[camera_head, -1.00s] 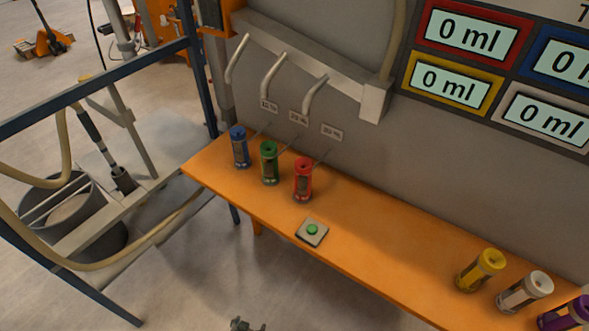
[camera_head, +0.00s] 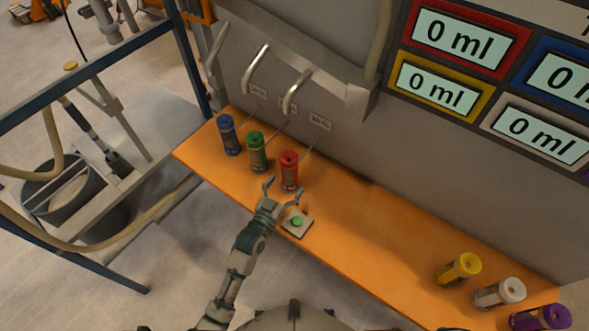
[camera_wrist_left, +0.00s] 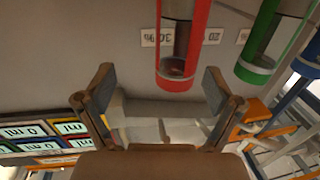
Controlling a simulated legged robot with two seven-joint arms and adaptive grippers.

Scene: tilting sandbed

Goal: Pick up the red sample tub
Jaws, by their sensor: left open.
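The red sample tub (camera_head: 289,171) stands upright on the orange shelf (camera_head: 350,222), at the right end of a row with the green tub (camera_head: 257,152) and the blue tub (camera_head: 229,135). My left gripper (camera_head: 283,187) is open and empty just in front of the red tub, with its fingers pointing toward it. In the left wrist view the red tub (camera_wrist_left: 186,45) appears large, just beyond the two spread fingers (camera_wrist_left: 160,88). The gap between fingers and tub is hard to judge. My right gripper does not show.
A green button on a pale plate (camera_head: 297,222) sits right beside my left gripper. Bent spouts (camera_head: 297,90) hang on the wall above the row. The shelf's middle is clear.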

